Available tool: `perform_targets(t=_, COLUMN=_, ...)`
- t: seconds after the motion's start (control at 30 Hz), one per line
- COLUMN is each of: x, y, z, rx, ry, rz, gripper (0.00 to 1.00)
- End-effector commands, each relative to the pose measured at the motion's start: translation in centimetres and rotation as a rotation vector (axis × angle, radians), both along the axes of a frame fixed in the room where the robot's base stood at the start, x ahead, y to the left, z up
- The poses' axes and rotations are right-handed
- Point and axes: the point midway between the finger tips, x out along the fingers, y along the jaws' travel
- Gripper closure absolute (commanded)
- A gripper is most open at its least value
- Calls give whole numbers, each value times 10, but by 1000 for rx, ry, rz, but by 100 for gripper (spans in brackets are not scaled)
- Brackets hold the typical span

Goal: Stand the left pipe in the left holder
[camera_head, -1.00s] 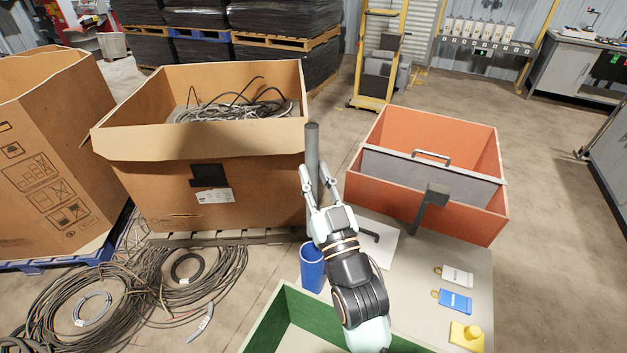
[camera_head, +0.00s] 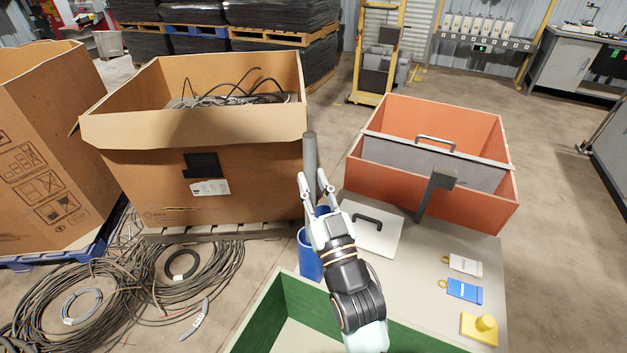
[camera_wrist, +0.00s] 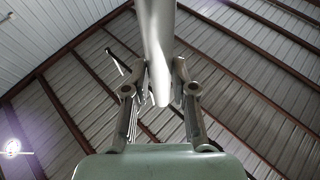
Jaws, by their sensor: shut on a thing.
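My gripper (camera_head: 311,187) is shut on a grey pipe (camera_head: 310,153) and holds it roughly upright. The pipe rises above the fingers. In the wrist view the pipe (camera_wrist: 157,45) runs between the two fingers, and one end of it shows close to them. A blue cup-like holder (camera_head: 310,262) stands on the table, just below and in front of the gripper in the head view. A small patch of blue also shows behind the gripper; I cannot tell whether it is a second holder. My arm hides part of this area, and whether the pipe touches a holder is unclear.
A white plate with a black handle (camera_head: 385,238) lies right of the gripper. An orange bin (camera_head: 500,205) with a grey divider stands behind it, and a green-walled box (camera_head: 310,305) in front. Tags (camera_head: 465,290) and a yellow piece (camera_head: 480,330) lie right. A large carton (camera_head: 240,150) stands left.

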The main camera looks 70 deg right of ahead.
Motion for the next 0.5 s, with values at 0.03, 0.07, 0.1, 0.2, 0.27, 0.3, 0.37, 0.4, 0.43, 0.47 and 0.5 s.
perform_targets(t=0.03, x=0, y=0, z=-8, rx=0, ry=0, rz=0, gripper=100)
perform_targets(t=0.07, x=0, y=0, z=-11, rx=0, ry=0, rz=0, gripper=100)
perform_targets(t=0.1, x=0, y=0, z=-15, rx=0, ry=0, rz=0, gripper=100)
perform_targets(t=0.2, x=0, y=0, z=-24, rx=0, ry=0, rz=0, gripper=100)
perform_targets(t=0.27, x=0, y=0, z=-30, rx=-1, ry=-1, rz=0, gripper=100)
perform_targets(t=0.3, x=0, y=0, z=-34, rx=0, ry=0, rz=0, gripper=100)
perform_targets(t=0.37, x=0, y=0, z=-40, rx=0, ry=0, rz=0, gripper=100)
perform_targets(t=0.4, x=0, y=0, z=-44, rx=0, ry=0, rz=0, gripper=100)
perform_targets(t=0.43, x=0, y=0, z=-46, rx=1, ry=1, rz=0, gripper=100)
perform_targets(t=0.47, x=0, y=0, z=-49, rx=0, ry=0, rz=0, gripper=100)
perform_targets(t=0.5, x=0, y=0, z=-53, rx=0, ry=0, rz=0, gripper=100)
